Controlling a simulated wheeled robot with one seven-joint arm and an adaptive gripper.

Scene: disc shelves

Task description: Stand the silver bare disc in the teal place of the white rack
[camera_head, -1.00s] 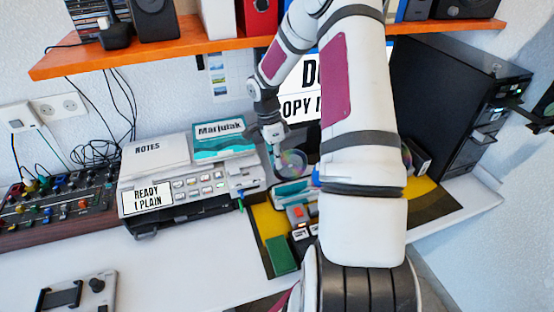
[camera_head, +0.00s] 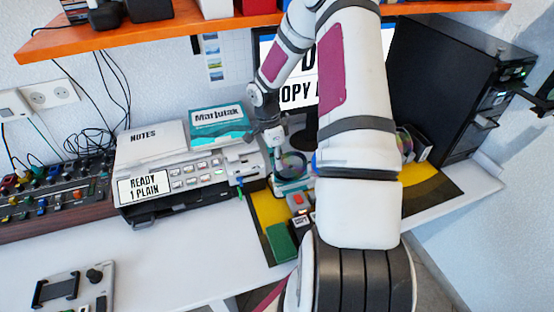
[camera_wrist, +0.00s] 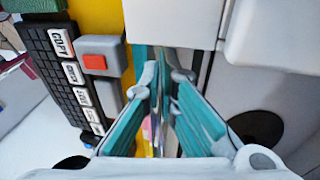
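My gripper (camera_wrist: 166,82) has its fingertips close together on a thin edge-on sliver, the silver disc (camera_wrist: 164,110). In the head view my gripper (camera_head: 278,150) points down, and the shiny disc (camera_head: 292,163) shows upright at its tip, partly dark and hard to make out. A white and teal rack (camera_head: 290,186) sits just below the disc, largely hidden by my arm. I cannot tell whether the disc touches it or which place it is over.
A printer (camera_head: 185,180) stands left, a black tower (camera_head: 440,85) right. Another disc (camera_head: 404,140) shows behind my arm. An orange shelf (camera_head: 130,38) hangs above.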

